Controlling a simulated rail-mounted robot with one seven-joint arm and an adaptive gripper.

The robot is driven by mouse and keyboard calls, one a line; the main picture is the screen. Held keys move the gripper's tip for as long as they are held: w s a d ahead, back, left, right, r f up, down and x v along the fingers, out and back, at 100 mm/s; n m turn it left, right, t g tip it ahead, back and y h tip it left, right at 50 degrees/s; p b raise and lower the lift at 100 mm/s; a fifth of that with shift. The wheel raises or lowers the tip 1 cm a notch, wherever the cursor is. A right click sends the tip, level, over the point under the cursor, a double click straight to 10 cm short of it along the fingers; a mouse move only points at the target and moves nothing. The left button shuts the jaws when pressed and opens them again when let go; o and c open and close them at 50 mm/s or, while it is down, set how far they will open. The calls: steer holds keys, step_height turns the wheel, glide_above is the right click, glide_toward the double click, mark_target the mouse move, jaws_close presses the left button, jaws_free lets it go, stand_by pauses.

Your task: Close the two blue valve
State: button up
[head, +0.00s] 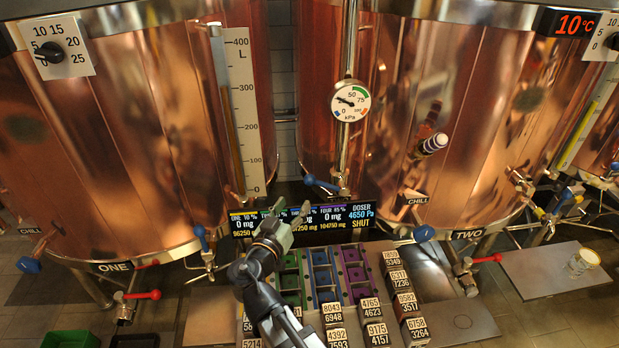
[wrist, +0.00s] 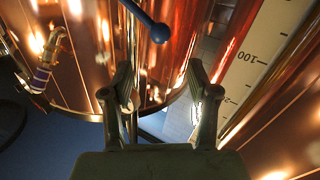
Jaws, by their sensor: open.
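Tank two (head: 450,120) is the large copper vessel at right, with its "TWO" label (head: 467,234) at the lower rim. A blue handle (head: 424,233) hangs at its lower left under a "CHILL" tag (head: 417,200). Another blue handle (head: 565,195) is at its lower right. A blue lever (head: 322,184) sits on the gauge pipe between the tanks. A blue ball-ended lever (wrist: 157,30) also shows beyond my fingers in the wrist view. Which handle is the named valve is unclear. My gripper (head: 291,213) is open and empty, in front of the display, apart from the handles.
Tank one (head: 110,140) stands left with a blue handle (head: 201,237) and red handles (head: 142,295). A pressure gauge (head: 350,100) and a display (head: 303,220) are between the tanks. Colored bins (head: 322,275) and numbered blocks (head: 375,333) stand below.

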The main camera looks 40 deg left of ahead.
mark_target(307, 183)
steer(key=p+x, duration=0.1)
steer(key=x, duration=1.1)
steer(key=shift+p, duration=0.35)
steer(key=shift+f, duration=0.1)
jaws_close()
